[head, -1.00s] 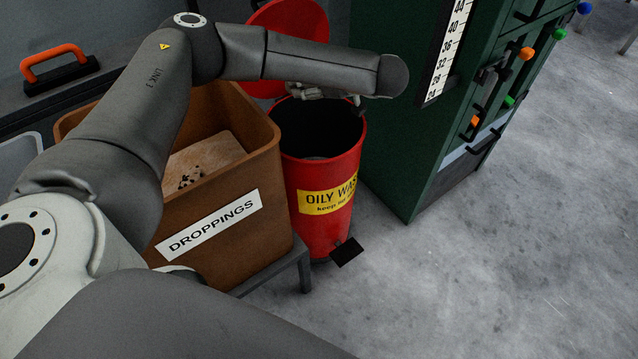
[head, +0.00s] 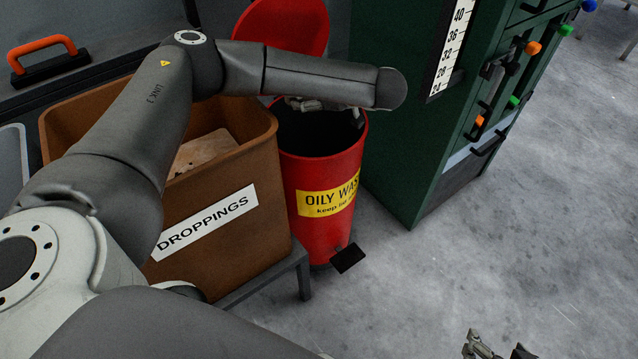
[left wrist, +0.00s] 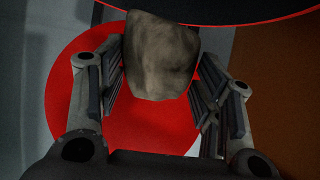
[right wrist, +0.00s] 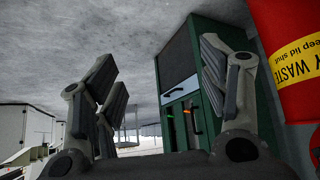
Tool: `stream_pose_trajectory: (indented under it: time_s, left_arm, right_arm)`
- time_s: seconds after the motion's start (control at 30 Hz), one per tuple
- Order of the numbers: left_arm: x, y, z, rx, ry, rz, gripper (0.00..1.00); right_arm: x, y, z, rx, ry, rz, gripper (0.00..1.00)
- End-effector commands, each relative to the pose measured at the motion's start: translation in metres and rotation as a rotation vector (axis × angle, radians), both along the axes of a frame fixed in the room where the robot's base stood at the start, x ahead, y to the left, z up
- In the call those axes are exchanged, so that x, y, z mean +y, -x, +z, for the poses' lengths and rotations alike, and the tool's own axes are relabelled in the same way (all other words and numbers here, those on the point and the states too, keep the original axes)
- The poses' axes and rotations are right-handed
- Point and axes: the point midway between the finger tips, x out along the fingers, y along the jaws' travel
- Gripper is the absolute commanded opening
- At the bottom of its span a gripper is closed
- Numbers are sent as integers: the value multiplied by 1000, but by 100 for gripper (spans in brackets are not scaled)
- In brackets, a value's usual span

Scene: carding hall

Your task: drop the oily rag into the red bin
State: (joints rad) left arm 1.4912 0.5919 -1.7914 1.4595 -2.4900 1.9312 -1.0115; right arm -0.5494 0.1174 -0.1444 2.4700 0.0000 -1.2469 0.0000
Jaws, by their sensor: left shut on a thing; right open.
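The red bin (head: 318,230), labelled oily waste, stands on the floor with its round red lid (head: 285,25) raised. My left gripper (head: 322,104) is over the bin's mouth, mostly hidden by my own arm in the head view. In the left wrist view my left gripper (left wrist: 160,85) is shut on the oily rag (left wrist: 160,55), a crumpled grey-brown cloth. The bin's dark mouth and red rim (left wrist: 245,17) show beyond the rag, with the lid (left wrist: 150,125) behind the fingers. The rag is hidden in the head view. My right gripper (right wrist: 165,75) is open and empty.
A brown box (head: 262,205) labelled droppings stands on a low stand close to the left of the red bin. A green machine cabinet (head: 400,150) with coloured knobs stands close to its right. The bin's black pedal (head: 348,258) juts forward. Floor (head: 500,250) at right is clear.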

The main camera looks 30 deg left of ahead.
Motion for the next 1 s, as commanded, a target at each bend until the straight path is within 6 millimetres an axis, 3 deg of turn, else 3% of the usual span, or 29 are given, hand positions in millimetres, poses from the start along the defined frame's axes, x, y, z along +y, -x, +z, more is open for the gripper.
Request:
stream_pose_trajectory:
  time_s: [0.33,0.8,0.83,1.0]
  left_arm:
    - [0,0,-9,0,0,0,25]
    - [0,0,-10,0,0,0,24]
    - [0,0,-10,0,0,0,61]
    - [0,0,-10,0,0,0,83]
  right_arm:
    - [12,-35,22,-197,-43,15,68]
    - [15,-43,30,-247,-54,19,68]
    - [15,-43,30,-247,-54,19,68]
    - [15,-42,30,-246,-54,19,68]
